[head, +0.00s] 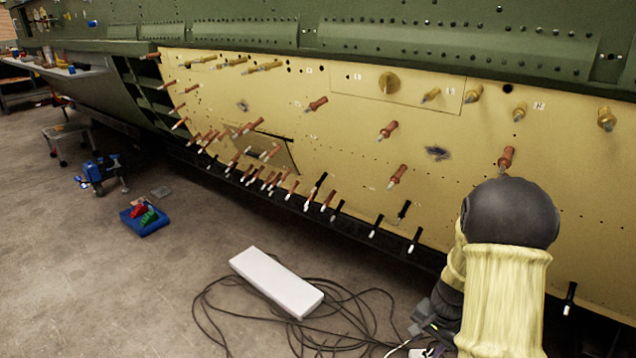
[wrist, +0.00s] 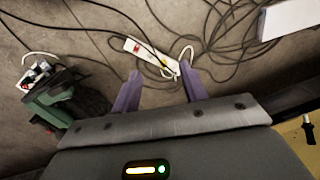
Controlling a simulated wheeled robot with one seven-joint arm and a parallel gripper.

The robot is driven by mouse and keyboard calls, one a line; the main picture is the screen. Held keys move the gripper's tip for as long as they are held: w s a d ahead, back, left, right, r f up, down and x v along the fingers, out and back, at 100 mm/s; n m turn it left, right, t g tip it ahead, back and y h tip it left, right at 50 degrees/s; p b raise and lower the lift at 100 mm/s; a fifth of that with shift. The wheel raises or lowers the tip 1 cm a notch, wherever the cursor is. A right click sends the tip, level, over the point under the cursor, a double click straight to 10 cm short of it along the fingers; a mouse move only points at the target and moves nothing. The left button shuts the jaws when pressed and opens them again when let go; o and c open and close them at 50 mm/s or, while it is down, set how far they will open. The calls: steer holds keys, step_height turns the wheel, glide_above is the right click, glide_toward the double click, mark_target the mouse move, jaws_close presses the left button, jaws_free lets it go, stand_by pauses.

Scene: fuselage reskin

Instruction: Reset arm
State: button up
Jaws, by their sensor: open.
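My gripper (wrist: 160,70) shows in the wrist view with its two purple fingers spread apart and nothing between them. It points down toward the concrete floor, where a white power strip (wrist: 148,52) with a red switch lies just beyond the fingertips. In the head view my arm, in a pale yellow sleeve with a dark joint, stands at the lower right in front of the yellow skin panel (head: 340,130). The arm hides part of the panel's lower right, and the fingers cannot be made out in that view.
Many fasteners (head: 388,130) stick out from the panel. A white box (head: 277,282) and tangled black cables (head: 345,320) lie on the floor. A green and black object (wrist: 55,100) stands left of the fingers.

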steer(key=s+a+r+n+t+p, duration=0.1)
steer(key=s+a+r+n+p, duration=0.1)
steer(key=s+a+r+n, duration=0.55)
steer(key=s+a+r+n+t+p, duration=0.1)
steer(key=s+a+r+n+p, duration=0.3)
steer(key=r, duration=0.6)
step_height(320, 180, up, 37)
steer(key=m+p, duration=0.2)
steer(key=p, duration=3.3)
steer(key=shift+s+d+h+p, duration=0.3)
steer(key=shift+s+d+h, duration=0.1)
steer(key=shift+c, duration=0.2)
